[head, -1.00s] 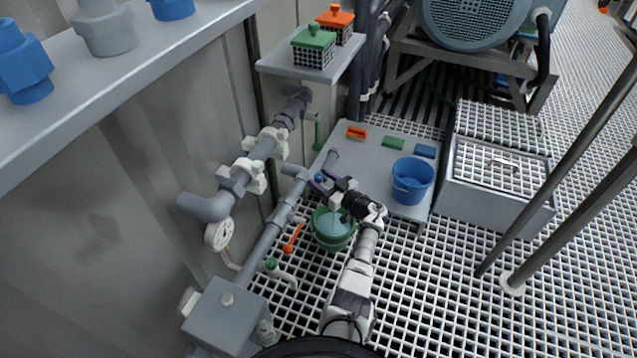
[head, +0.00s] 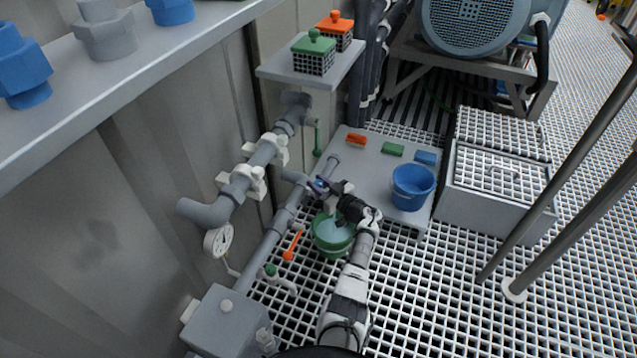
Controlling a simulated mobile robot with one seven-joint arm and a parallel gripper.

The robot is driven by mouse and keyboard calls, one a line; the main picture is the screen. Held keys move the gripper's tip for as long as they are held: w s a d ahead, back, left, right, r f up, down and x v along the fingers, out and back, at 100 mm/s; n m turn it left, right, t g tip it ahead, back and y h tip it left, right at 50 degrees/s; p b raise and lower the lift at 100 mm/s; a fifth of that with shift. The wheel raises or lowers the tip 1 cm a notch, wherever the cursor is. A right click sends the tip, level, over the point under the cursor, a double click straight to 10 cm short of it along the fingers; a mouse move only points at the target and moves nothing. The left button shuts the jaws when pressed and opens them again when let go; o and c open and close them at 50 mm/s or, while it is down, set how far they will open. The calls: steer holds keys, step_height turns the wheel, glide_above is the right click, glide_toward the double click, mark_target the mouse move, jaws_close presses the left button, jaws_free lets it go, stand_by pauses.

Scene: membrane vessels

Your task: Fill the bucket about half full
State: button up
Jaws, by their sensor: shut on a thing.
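A green bucket (head: 332,248) stands on the grating under the pipe outlet, with a pale blue-grey surface showing inside it. I cannot tell its exact level, as my arm partly covers the bucket. My gripper (head: 321,185) is above the bucket's back edge, at the side pipe (head: 293,176). It is shut on a small blue valve handle (head: 319,183), mostly hidden between the fingers. A blue bucket (head: 412,189) stands upright on the grey platform to the right, apart from my gripper.
Orange, green (head: 392,149) and blue brushes or blocks lie on the platform (head: 375,172). An orange-handled lever (head: 293,245) and a green-topped tap (head: 270,270) are left of the green bucket. A pressure gauge (head: 218,240) hangs further left.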

steer(key=shift+r+m+t+h+p, duration=0.3)
steer(key=shift+r+h+p, duration=0.1)
steer(key=shift+p, duration=0.25)
steer(key=shift+s+a+m+t+h+p, duration=0.1)
steer(key=shift+m+t+h+p, duration=0.8)
steer(key=shift+p, duration=0.35)
steer(key=shift+f+m+t+h+p, duration=0.25)
steer(key=shift+m+h, duration=0.2)
steer(key=shift+h, duration=0.25)
steer(key=shift+f+m+t+h+p, duration=0.1)
steer(key=shift+m+t+h+p, duration=0.3)
steer(key=shift+h, duration=0.3)
steer(key=o, duration=1)
steer(key=shift+c, duration=0.2)
